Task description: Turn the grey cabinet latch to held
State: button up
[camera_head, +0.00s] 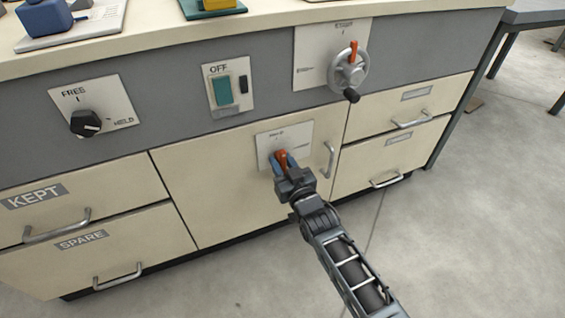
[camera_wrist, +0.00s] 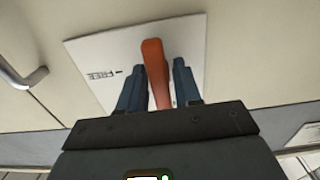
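An orange lever (camera_head: 282,159) sits on a white plate (camera_head: 303,134) on the cream cabinet door; I take it as the cabinet latch. In the head view it stands near upright, toward the small print at the plate's top. In the wrist view the orange lever (camera_wrist: 154,70) stands between the two blue-grey fingers of my gripper (camera_wrist: 157,85), with a gap showing on each side. The plate (camera_wrist: 105,50) there reads FREE beside a tick mark. My gripper (camera_head: 282,163) is open around the lever. The lever's base is partly hidden by the fingers.
A black knob (camera_head: 86,123) marked FREE and HELD is on the grey panel at left. A green switch (camera_head: 222,90) reads OFF. A handwheel (camera_head: 348,72) is above right. The door handle (camera_head: 329,160) stands close right of my gripper. Drawers flank the door.

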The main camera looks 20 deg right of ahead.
aim_at(284, 165)
jog(key=shift+o, duration=0.8)
jog(key=s+p, duration=0.2)
jog(key=s, duration=0.4)
jog(key=shift+s+r, duration=0.1)
jog(key=shift+s, duration=0.75)
